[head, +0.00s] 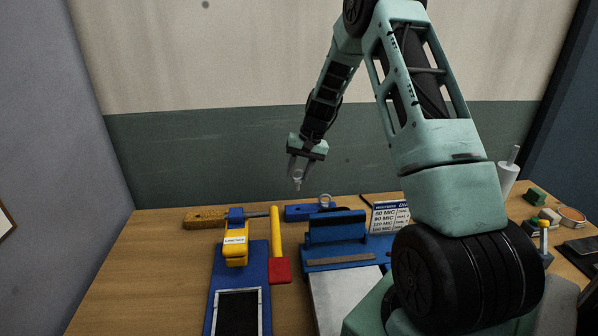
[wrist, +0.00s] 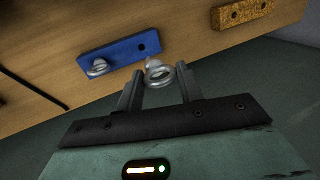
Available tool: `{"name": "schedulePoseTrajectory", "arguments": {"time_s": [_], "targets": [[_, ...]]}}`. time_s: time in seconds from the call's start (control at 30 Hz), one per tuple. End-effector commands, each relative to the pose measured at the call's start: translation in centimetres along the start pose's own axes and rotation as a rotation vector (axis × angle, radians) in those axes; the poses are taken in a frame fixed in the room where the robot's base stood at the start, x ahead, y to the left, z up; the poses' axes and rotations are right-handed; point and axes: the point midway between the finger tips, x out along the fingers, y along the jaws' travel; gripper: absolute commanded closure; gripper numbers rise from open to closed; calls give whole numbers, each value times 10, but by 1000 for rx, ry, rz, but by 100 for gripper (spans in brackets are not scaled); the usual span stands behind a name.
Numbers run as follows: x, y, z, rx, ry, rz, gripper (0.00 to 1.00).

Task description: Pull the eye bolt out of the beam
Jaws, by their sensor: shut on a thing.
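My gripper (head: 298,172) is shut on a metal eye bolt (head: 298,183) and holds it in the air above the back of the table. In the wrist view the held eye bolt (wrist: 159,74) shows its ring between the fingertips of my gripper (wrist: 159,82). The blue beam (head: 297,213) lies below on the table. In the wrist view the beam (wrist: 117,52) has an empty dark hole at one end and a second eye bolt (wrist: 98,67) standing in the other end. That second eye bolt also shows in the head view (head: 326,200).
A cork-coloured block (head: 205,219) lies left of the beam. A yellow-handled tool with a red head (head: 279,268), a blue board (head: 254,276) with a yellow clamp (head: 235,247), and a blue fixture (head: 336,228) stand in front. A label card (head: 390,216) is to the right.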

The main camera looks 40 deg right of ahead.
Motion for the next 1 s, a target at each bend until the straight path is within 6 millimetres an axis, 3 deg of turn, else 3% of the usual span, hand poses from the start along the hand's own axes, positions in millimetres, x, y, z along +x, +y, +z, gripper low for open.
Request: {"name": "schedulePoseTrajectory", "arguments": {"time_s": [1.0], "targets": [[-10,-3,0,0,0,0,80]]}}
